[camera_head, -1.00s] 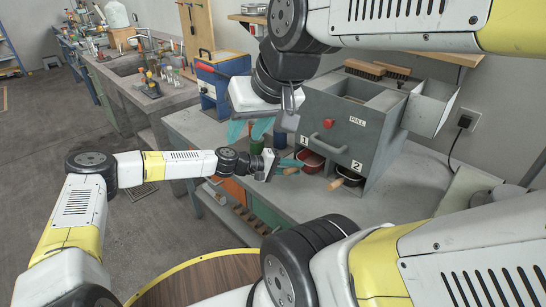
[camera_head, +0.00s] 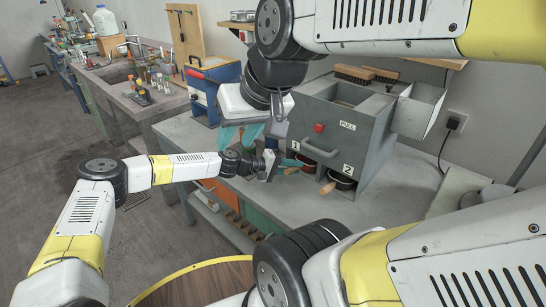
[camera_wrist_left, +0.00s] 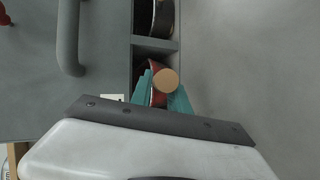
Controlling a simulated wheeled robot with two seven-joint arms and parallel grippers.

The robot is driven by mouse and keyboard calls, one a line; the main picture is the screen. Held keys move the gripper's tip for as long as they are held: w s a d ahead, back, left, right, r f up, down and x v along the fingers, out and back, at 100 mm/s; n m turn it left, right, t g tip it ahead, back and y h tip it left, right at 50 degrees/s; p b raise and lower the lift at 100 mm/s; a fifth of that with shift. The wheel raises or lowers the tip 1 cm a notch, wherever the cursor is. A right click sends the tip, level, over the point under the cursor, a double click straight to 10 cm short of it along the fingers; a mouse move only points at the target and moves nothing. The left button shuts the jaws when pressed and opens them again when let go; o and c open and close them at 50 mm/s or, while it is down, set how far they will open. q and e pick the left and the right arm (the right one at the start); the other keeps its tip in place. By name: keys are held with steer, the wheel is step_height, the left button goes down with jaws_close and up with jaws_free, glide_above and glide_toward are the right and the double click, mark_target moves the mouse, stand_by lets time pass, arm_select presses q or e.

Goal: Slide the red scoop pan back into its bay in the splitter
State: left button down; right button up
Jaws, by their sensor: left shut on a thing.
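The grey splitter (camera_head: 345,125) stands on the bench with bays labelled 1 and 2 low on its front. The red scoop pan (camera_head: 308,162) is at bay 1, partly inside; my gripper and the bay's shade hide much of it. My left gripper (camera_head: 283,165) is shut on its handle, in front of the bay. In the left wrist view the round tan handle end (camera_wrist_left: 166,81) sits between teal fingers, with a strip of red behind it. My right gripper (camera_head: 239,134) hangs to the left of the splitter, its teal fingers apart and empty.
A second pan with a wooden handle (camera_head: 327,188) sits in bay 2, its dark body (camera_head: 345,182) inside. The bench top (camera_head: 380,205) to the front right is clear.

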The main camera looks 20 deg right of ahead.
arm_select(q)
steer(key=c, duration=1.2)
jaws_free()
steer(key=shift+o, duration=0.2)
steer(key=shift+v, duration=3.9)
